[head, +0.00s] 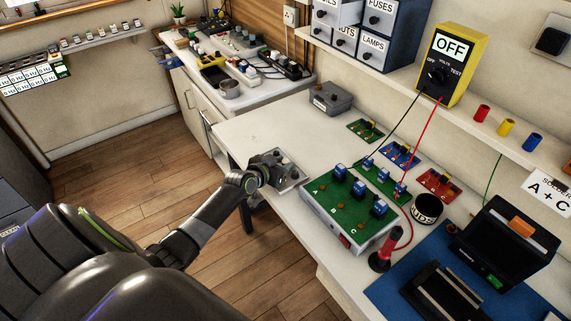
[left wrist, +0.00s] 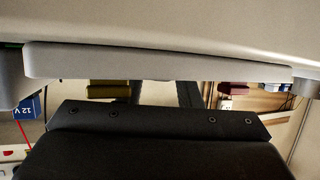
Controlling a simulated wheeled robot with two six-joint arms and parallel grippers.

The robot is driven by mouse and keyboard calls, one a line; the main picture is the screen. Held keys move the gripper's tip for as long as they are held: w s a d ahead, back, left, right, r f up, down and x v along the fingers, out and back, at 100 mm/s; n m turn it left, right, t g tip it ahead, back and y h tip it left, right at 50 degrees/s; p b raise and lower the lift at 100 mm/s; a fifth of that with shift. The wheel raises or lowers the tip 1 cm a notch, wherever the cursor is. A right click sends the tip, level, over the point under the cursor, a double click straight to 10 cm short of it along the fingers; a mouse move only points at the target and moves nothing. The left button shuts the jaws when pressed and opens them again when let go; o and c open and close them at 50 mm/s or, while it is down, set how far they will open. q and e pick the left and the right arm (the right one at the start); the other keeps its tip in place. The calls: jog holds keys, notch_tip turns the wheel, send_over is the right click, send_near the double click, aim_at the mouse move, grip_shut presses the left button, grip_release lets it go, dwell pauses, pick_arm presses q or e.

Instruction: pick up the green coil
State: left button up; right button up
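I cannot make out a green coil in either view. Red (head: 482,113), yellow (head: 506,128) and blue (head: 532,142) small cylinders stand in a row on the wall shelf in the head view. My left gripper (head: 283,172) is at the left edge of the white bench, left of the green board, and I see nothing held in it. Its fingertips are not clear enough to tell open from shut. The left wrist view shows mostly dark and grey surfaces close up. My right gripper is in neither view.
The green board (head: 335,205) with several blue parts lies right of my left gripper. The yellow meter (head: 450,65) stands on the shelf (head: 400,77). The bench's far left (head: 255,130) is clear.

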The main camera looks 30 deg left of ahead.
pick_arm(q)
grip_shut()
jog(key=shift+r, duration=0.1)
